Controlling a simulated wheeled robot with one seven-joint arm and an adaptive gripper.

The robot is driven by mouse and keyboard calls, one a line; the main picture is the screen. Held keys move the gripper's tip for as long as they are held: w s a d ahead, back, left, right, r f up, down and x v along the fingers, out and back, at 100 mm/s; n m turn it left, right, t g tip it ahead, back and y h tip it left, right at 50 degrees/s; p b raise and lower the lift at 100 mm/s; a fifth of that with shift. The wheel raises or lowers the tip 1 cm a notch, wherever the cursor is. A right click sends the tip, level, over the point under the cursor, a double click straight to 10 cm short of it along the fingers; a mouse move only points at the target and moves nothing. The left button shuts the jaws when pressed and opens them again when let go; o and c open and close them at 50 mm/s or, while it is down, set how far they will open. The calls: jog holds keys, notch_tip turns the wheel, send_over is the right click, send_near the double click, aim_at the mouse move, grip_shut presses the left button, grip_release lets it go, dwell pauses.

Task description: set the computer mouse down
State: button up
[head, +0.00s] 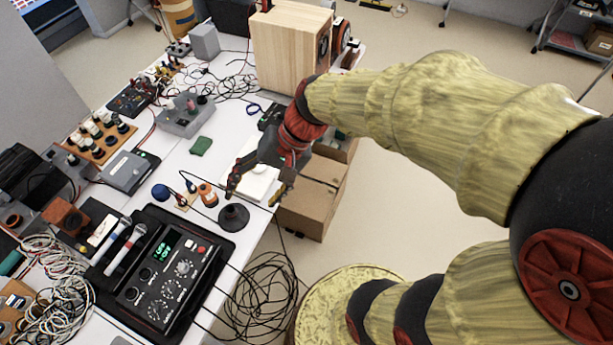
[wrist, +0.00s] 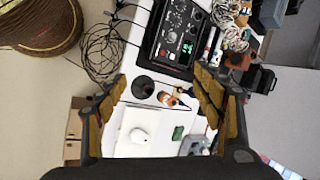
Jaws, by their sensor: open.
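The white computer mouse (wrist: 138,135) rests on a flat white pad or book (wrist: 128,117) on the table, seen in the wrist view between and below the fingers. In the head view the white pad (head: 262,188) lies near the table's right edge, partly hidden by my gripper, and the mouse is hard to make out there. My gripper (head: 254,194) points down over the pad. Its fingers are spread wide with nothing between them, as the wrist view also shows (wrist: 158,82). The mouse is apart from the fingers.
A black mixer (head: 170,268) is nearer the front. A wooden speaker box (head: 290,50) stands behind. Cables hang over the table edge; a cardboard box (head: 314,195) is on the right.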

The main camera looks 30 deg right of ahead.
jog(key=s+d+r+n+t+h, duration=0.4)
jog(key=s+d+r+n+h, duration=0.1)
jog(key=s+d+r+h, duration=0.1)
notch_tip(320, 180, up, 2)
jog(key=s+d, duration=0.1)
jog(key=d, duration=0.1)
jog(key=shift+s+d+r+n, duration=0.15)
jog(key=shift+s+d+n, duration=0.25)
